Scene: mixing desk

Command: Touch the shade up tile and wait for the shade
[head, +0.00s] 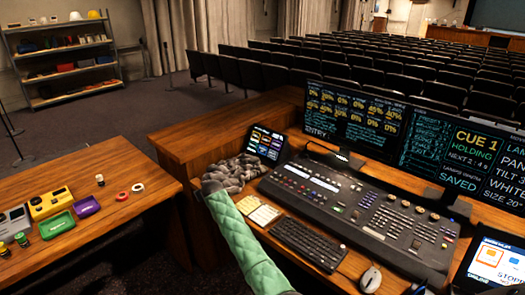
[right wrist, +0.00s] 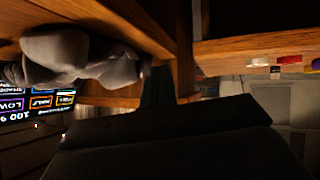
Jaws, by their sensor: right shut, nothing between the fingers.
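The small touch panel (head: 266,143) with rows of coloured tiles stands at the left end of the console. Part of it shows at the left edge of the right wrist view (right wrist: 38,104); its tile words are too small or cut off to pick out a shade up tile. My right arm, in a green quilted sleeve, reaches to the grey bundle. My right gripper shows as a dark, shut shape (right wrist: 157,88) in the wrist view, empty. My left gripper is out of view.
A grey knobbly bundle (head: 237,171) lies beside the panel. The lighting console (head: 360,210), keyboard (head: 308,244), yellow-white keypad (head: 259,210), mouse (head: 371,280) and monitors (head: 455,160) crowd the desk. A side table (head: 110,212) at left holds trays and tape rolls.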

